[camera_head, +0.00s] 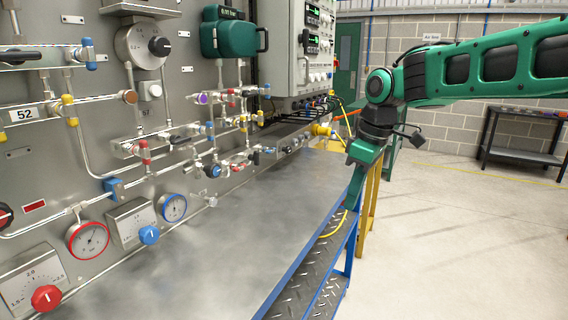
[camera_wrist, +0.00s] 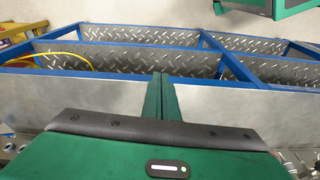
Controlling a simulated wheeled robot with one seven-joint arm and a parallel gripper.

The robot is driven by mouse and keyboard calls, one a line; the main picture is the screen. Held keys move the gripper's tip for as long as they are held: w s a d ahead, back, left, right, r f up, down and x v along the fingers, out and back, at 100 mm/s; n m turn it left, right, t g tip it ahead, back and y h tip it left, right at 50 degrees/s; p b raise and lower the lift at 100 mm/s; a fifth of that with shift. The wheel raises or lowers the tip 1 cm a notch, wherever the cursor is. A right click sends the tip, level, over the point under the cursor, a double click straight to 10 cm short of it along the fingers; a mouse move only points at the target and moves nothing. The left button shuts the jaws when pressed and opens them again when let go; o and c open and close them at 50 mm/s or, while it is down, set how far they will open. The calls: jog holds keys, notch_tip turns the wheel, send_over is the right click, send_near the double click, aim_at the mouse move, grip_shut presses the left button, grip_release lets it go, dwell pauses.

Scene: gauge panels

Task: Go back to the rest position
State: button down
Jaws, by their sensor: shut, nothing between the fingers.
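My green arm reaches in from the right in the head view. My gripper (camera_head: 356,187) points down near the outer edge of the metal bench (camera_head: 225,240), well clear of the gauge panel. In the wrist view my gripper (camera_wrist: 161,76) shows its two green fingers pressed together with nothing between them. Below them lie the bench edge and the blue-framed shelves with tread plate. Whether the fingertips touch anything cannot be told.
The grey panel (camera_head: 100,130) on the left carries pipes, valves, a red-rimmed gauge (camera_head: 88,240) and a blue-rimmed gauge (camera_head: 174,207). Blue-framed shelves (camera_head: 335,270) hold a yellow hose. A dark table (camera_head: 520,153) stands far right. The floor (camera_head: 450,240) is clear.

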jog(key=s+d+f+m+h, duration=0.1)
jog(key=s+d+f+m, duration=0.2)
jog(key=s+d+m, duration=0.35)
jog(key=s+d+f+m+h, duration=0.1)
jog(key=s+d+f+m, duration=0.15)
jog(key=s+d, duration=0.7)
jog(key=s+d+f+m, duration=0.3)
jog(key=s+d+m, duration=0.1)
jog(key=s, duration=0.3)
jog(key=s+d+f+m+g, duration=0.1)
jog(key=s+d+f+m, duration=0.3)
jog(key=s, duration=0.4)
jog(key=shift+s+d+m, duration=0.15)
jog(key=shift+d+m, duration=0.25)
jog(key=shift+d, duration=0.05)
jog(key=shift+w+f, duration=0.25)
jog(key=shift+w, duration=0.4)
